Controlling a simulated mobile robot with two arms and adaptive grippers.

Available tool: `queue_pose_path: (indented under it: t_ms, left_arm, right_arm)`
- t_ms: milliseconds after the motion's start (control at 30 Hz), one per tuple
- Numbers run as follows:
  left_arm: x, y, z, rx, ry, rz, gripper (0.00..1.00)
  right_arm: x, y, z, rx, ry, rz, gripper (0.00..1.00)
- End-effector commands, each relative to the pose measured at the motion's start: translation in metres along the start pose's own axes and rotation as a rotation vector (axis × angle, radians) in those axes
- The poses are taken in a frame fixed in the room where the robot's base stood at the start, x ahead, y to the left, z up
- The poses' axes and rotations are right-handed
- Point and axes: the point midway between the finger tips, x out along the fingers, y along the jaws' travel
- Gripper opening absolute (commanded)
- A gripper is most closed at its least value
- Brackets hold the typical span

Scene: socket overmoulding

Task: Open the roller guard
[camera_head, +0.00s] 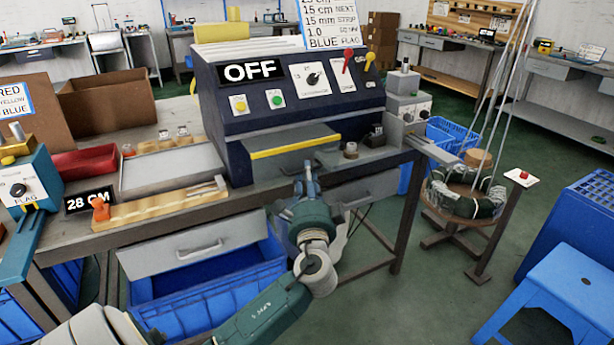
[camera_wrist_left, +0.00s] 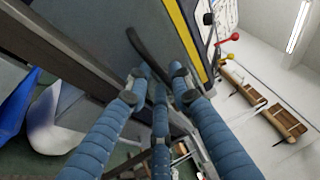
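The machine (camera_head: 290,105) is a dark blue box with an OFF display. A grey plate with a yellow front edge (camera_head: 294,146), which looks like the roller guard, juts from its lower front. My left gripper (camera_head: 307,172) is just below and in front of the guard's right part. My right gripper is not in view.
The bench (camera_head: 250,192) carries a grey tray (camera_head: 170,168), a wooden strip (camera_head: 160,208) and a 28 CM sign (camera_head: 90,199) on the left. A grey drawer (camera_head: 195,247) and blue crate (camera_head: 205,290) are below. A stand with hanging strands (camera_head: 465,195) is on the right.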

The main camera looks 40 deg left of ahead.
Motion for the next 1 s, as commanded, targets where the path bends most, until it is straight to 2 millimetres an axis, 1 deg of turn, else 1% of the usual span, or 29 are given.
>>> queue_pose_path:
  t_ms: [300, 433, 567, 800, 900, 1000]
  left_arm:
    - [0.0, -0.001, 0.0, 0.001, 0.0, -0.001, 0.33]
    - [-0.009, 0.0, 0.0, 0.001, 0.001, 0.0, 0.33]
    - [-0.032, 0.001, -0.001, 0.0, 0.003, 0.003, 0.33]
    - [-0.083, 0.002, 0.0, 0.0, 0.002, 0.004, 0.33]
    - [-0.1, 0.001, 0.0, 0.0, 0.001, 0.003, 0.33]
    - [-0.112, 0.001, 0.0, 0.0, 0.0, 0.002, 0.33]
  right_arm:
    - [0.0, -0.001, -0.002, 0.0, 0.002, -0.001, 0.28]
    - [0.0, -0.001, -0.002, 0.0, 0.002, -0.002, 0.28]
    - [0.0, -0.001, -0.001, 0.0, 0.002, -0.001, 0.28]
    - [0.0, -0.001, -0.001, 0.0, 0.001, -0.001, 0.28]
    - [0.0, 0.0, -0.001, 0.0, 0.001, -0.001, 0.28]
    - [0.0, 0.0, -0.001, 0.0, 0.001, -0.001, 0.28]
